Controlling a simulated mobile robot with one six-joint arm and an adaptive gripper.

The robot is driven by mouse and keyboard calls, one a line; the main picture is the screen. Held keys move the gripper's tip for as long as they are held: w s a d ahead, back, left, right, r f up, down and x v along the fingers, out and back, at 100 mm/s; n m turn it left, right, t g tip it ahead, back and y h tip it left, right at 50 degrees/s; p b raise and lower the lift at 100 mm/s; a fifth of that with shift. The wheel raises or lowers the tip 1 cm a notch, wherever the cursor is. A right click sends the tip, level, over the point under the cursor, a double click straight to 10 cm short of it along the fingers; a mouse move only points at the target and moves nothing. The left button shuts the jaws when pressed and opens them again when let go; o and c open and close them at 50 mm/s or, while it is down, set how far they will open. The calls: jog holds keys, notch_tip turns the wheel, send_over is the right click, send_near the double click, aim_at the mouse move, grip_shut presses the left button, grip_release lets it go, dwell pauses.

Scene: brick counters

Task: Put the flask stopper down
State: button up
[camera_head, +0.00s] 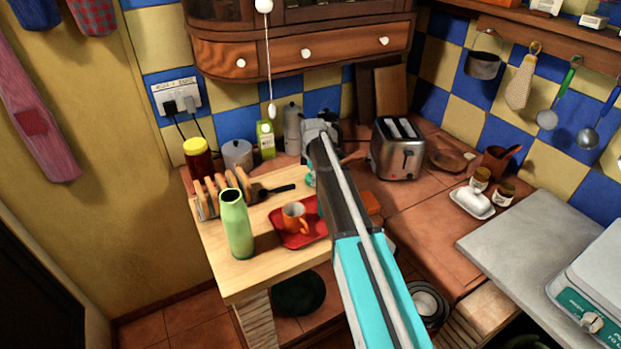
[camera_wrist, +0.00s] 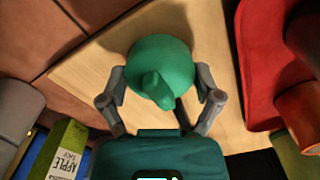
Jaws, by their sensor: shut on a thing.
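The flask stopper is a rounded teal-green piece with a raised knob (camera_wrist: 162,68). My gripper (camera_wrist: 162,82) is shut on it, one grey finger on each side. Below it lies the pale wooden worktop (camera_wrist: 95,72); I cannot tell whether the stopper touches it. In the head view my arm hides most of the gripper, and a small teal bit of the stopper (camera_head: 310,179) shows left of it. The light green flask (camera_head: 236,224) stands upright and open on the wooden worktop (camera_head: 262,268), near its left front.
A red tray (camera_head: 318,231) with an orange mug (camera_head: 294,217) lies right of the flask. A toast rack (camera_head: 207,202), a dark brush (camera_head: 272,191), a juice carton (camera_head: 265,141) and a toaster (camera_head: 397,149) stand around. Bare wood shows near the front edge.

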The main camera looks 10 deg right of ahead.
jog(key=shift+f, duration=0.15)
jog(key=o, duration=0.8)
notch_tip(320, 180, up, 12)
jog(key=p, duration=1.2)
jog(key=shift+r, duration=0.2)
dwell(0.4)
